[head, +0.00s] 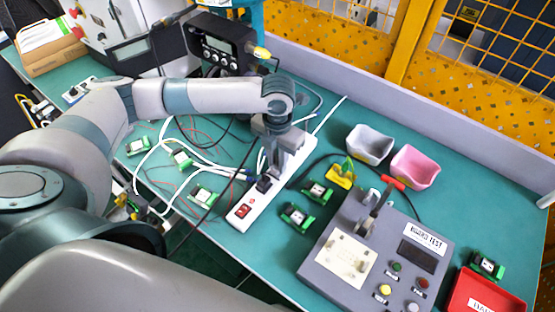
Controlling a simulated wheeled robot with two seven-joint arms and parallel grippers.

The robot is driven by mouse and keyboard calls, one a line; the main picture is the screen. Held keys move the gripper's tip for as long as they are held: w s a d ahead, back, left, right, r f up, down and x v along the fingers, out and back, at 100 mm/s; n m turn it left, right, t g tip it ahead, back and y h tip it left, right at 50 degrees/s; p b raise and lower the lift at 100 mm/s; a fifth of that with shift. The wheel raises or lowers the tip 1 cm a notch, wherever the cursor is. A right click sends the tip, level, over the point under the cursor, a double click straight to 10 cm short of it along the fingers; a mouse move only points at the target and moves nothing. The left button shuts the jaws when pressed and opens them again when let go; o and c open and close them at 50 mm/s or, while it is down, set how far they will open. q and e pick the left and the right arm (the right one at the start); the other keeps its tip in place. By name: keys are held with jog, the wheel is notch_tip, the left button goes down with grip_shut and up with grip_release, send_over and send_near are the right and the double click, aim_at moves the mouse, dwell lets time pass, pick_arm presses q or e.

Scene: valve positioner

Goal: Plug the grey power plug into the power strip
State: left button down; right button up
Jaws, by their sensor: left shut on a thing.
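The white power strip (240,214) lies diagonally on the green table in the middle of the head view, with a red switch (243,210) at its near end. A black plug (264,184) sits on the strip beyond the switch. My left gripper (276,168) points down over the strip, just beyond the black plug. It is shut on the grey power plug, which is mostly hidden between the fingers. I cannot tell whether the plug's pins are in a socket. My right gripper is not in view.
White cables (158,150) and several green modules (203,196) lie left of the strip. A grey test box (345,258), a grey bin (370,143), a pink bin (415,166) and a red tray (487,294) stand to the right. A black instrument (222,42) stands behind my left arm.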

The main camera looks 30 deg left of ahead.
pick_arm(q)
jog(key=shift+s+f+p, duration=0.2)
jog(key=shift+f+p, duration=0.05)
jog(key=shift+p, duration=0.1)
dwell(1.3)
jog(key=c, duration=1.6)
grip_release()
jog(key=shift+o, duration=0.4)
jog(key=shift+w, duration=0.15)
jog(key=shift+o, duration=0.6)
jog(key=shift+o, duration=1)
jog(key=shift+r, duration=0.1)
jog(key=shift+r, duration=0.1)
jog(key=shift+r+p, duration=3.45)
jog(key=shift+p, duration=0.3)
